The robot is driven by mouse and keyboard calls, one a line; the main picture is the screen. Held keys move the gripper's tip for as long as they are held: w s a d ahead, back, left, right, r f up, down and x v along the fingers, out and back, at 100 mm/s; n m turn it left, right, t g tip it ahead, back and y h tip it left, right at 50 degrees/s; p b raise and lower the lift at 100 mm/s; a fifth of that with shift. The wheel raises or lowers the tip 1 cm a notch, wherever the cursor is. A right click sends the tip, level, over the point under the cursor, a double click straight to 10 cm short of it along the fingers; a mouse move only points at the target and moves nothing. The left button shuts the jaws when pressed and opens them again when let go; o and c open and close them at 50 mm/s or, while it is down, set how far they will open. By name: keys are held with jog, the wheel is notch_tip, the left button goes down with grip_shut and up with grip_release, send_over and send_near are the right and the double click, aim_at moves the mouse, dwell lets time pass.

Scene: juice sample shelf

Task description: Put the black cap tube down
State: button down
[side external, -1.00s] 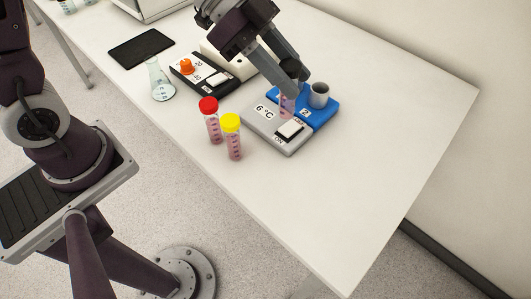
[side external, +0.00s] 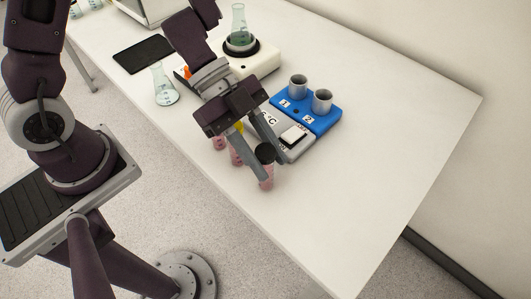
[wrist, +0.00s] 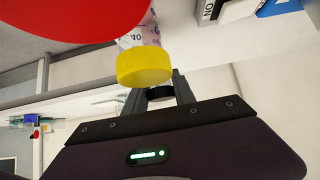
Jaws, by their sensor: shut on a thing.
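The black cap tube (side external: 266,180) with pink liquid is held between the fingers of my gripper (side external: 268,163), near the table's front edge. It looks nearly upright; I cannot tell whether its base touches the table. Its black cap also shows between the fingers in the wrist view (wrist: 160,93). The yellow cap tube (side external: 236,157) stands just left of it, mostly hidden by my gripper. Its yellow cap shows in the wrist view (wrist: 145,66). The red cap tube (side external: 219,143) is further left, its cap hidden in the side view, with a large red cap close up in the wrist view (wrist: 75,15).
A blue block (side external: 318,118) with two grey wells numbered 1 and 2 adjoins a grey unit (side external: 297,150) behind my gripper. A flask (side external: 165,90) stands left, and another flask (side external: 239,22) sits on a white device (side external: 262,62). The table to the right is clear.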

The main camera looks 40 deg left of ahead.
jog(key=c, duration=1)
grip_release()
jog(key=shift+f, duration=0.1)
jog(key=shift+c, duration=0.2)
